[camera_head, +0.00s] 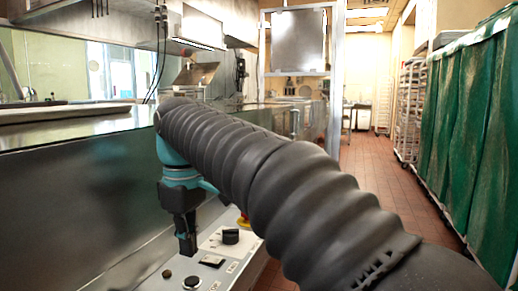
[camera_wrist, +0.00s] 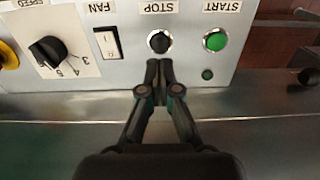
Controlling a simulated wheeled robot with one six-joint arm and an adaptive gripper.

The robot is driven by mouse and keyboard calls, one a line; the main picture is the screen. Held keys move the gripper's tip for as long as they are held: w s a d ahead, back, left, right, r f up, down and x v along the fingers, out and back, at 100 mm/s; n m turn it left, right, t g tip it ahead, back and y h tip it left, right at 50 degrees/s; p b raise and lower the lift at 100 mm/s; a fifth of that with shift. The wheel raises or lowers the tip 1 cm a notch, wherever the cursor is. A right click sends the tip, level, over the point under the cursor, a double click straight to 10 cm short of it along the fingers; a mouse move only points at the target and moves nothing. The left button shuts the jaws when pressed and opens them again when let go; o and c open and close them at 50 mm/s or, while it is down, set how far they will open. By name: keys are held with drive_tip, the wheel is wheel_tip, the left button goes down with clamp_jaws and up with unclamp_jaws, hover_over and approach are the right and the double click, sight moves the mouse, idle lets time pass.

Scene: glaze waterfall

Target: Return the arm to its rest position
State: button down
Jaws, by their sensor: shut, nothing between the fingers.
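My arm, in a ribbed dark sleeve, reaches from the lower right across the head view. My gripper (camera_head: 187,242) points down over the control panel (camera_head: 240,250). In the wrist view my gripper (camera_wrist: 160,68) has its two black fingertips together, with nothing between them. The tips appear just below the black STOP button (camera_wrist: 160,41). I cannot tell whether they touch the panel.
The panel also bears a green START button (camera_wrist: 215,40), a small green lamp (camera_wrist: 207,75), a FAN switch (camera_wrist: 107,42) and a speed knob (camera_wrist: 47,50). Green-curtained racks (camera_head: 465,130) line the right. The tiled floor (camera_head: 375,165) between is clear.

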drive_tip(key=shift+r, duration=0.45)
drive_tip(key=shift+d, duration=0.1)
drive_tip(key=s+d+f+m+t, duration=0.1)
drive_tip(key=s+d+f+m, duration=0.15)
drive_tip(key=d, duration=0.65)
drive_tip(key=s+d+f+m+t, duration=0.2)
drive_tip(key=s+d+f+m, duration=0.3)
drive_tip(key=d, duration=0.4)
drive_tip(key=s+d+f+m+t, duration=0.2)
drive_tip(key=s+d+f+m, duration=0.4)
drive_tip(key=d+f, duration=0.3)
drive_tip(key=shift+s+d+f+t, duration=0.2)
drive_tip(key=shift+s+f+t, duration=0.1)
drive_tip(key=shift+s+f, duration=0.55)
drive_tip(key=shift+r, duration=0.1)
